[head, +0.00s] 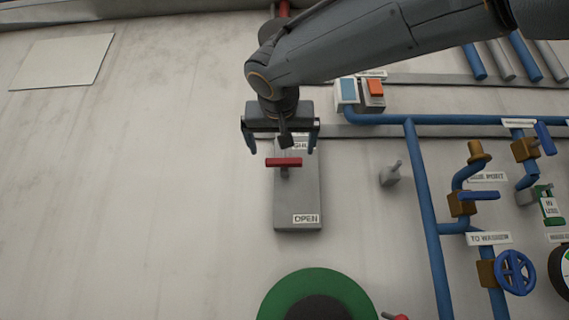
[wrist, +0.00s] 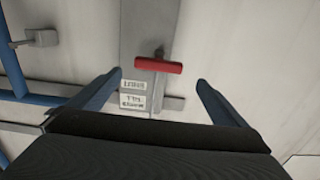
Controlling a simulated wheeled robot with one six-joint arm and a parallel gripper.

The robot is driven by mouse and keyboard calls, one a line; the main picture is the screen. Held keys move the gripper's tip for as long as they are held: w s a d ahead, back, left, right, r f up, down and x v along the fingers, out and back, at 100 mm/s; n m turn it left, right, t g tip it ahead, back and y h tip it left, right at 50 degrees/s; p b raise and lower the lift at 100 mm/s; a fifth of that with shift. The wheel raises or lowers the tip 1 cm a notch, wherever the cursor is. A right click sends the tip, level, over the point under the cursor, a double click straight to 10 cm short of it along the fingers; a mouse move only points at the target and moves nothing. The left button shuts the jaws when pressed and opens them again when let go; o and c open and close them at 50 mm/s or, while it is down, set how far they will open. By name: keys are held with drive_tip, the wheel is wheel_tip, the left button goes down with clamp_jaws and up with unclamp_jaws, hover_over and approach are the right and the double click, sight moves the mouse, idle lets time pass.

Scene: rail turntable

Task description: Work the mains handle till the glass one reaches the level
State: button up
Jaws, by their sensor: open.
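A red bar handle (head: 284,162) sits on a short stem on a tall grey plate (head: 299,205), near its upper end. The plate has an OPEN label (head: 306,219) at its lower end and a partly covered label (head: 300,145) above the handle. My gripper (head: 282,142) is open and empty just above the handle in the head view, its fingers spread wider than the bar. In the wrist view the red handle (wrist: 158,65) shows between the two fingertips (wrist: 160,80), apart from both. I cannot make out a glass or its level mark.
Blue pipes (head: 428,205) with valves, blue levers and a blue handwheel (head: 515,272) fill the right side. A small grey fitting (head: 391,175) projects right of the plate. A green ring (head: 318,290) lies below. A switch box (head: 360,93) sits upper right.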

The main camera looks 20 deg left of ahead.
sight(284, 160)
drive_tip(key=p+x, duration=0.3)
drive_tip(key=x, duration=0.4)
drive_tip(key=shift+w+d, duration=0.15)
drive_tip(key=shift+w, duration=0.05)
drive_tip(key=c, duration=1.5)
wheel_tip(284, 160, up, 4)
drive_tip(key=shift+r+p, duration=0.1)
drive_tip(key=shift+p, duration=1.15)
drive_tip(key=shift+s, duration=0.1)
drive_tip(key=o, duration=1.5)
